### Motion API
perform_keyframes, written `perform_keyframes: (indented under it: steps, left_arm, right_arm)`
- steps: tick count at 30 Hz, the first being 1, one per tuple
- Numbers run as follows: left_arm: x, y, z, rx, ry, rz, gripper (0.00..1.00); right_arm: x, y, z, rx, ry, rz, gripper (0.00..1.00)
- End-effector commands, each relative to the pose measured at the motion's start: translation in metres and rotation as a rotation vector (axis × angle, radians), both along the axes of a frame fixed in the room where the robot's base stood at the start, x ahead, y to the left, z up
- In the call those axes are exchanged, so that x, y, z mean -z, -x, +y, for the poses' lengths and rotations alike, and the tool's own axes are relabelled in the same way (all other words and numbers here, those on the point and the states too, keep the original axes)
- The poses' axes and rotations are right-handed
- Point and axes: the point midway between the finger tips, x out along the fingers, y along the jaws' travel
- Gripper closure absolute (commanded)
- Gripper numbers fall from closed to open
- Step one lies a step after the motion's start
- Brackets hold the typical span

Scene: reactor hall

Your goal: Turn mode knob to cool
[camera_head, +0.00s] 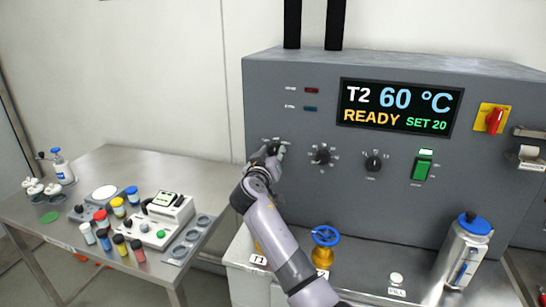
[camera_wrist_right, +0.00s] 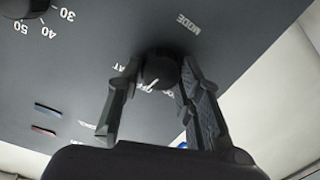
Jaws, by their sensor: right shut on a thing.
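The mode knob (camera_wrist_right: 160,72) is a round black knob with a white pointer line on the grey panel. In the wrist view the MODE label and partly covered position labels surround it, and the pointer lies towards the OFF lettering. My right gripper (camera_wrist_right: 160,85) is shut on the knob, one finger on each side. In the head view my right gripper (camera_head: 268,152) is at the panel's left knob and largely hides it. The COOL label is not clearly readable. My left gripper is not in view.
The panel display (camera_head: 400,107) reads T2 60 °C, READY, SET 20. Two more knobs (camera_head: 321,155) (camera_head: 373,162), a green switch (camera_head: 422,168) and a red rotary switch (camera_head: 494,119) sit to the right. A blue-handled valve (camera_head: 326,236) stands below. A steel table (camera_head: 110,160) with labware is left.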

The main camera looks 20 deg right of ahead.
Motion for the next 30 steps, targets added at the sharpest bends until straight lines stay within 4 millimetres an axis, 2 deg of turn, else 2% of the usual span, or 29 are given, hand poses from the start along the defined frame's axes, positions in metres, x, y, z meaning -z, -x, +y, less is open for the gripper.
perform_keyframes:
  steps: [11, 30]
  left_arm:
    - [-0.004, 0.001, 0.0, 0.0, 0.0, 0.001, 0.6]
    - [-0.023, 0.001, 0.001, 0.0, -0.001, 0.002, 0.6]
  right_arm:
    - [-0.003, -0.001, 0.002, -0.002, 0.299, 0.199, 0.95]
    - [-0.002, -0.002, 0.004, -0.002, 0.77, 0.517, 0.95]
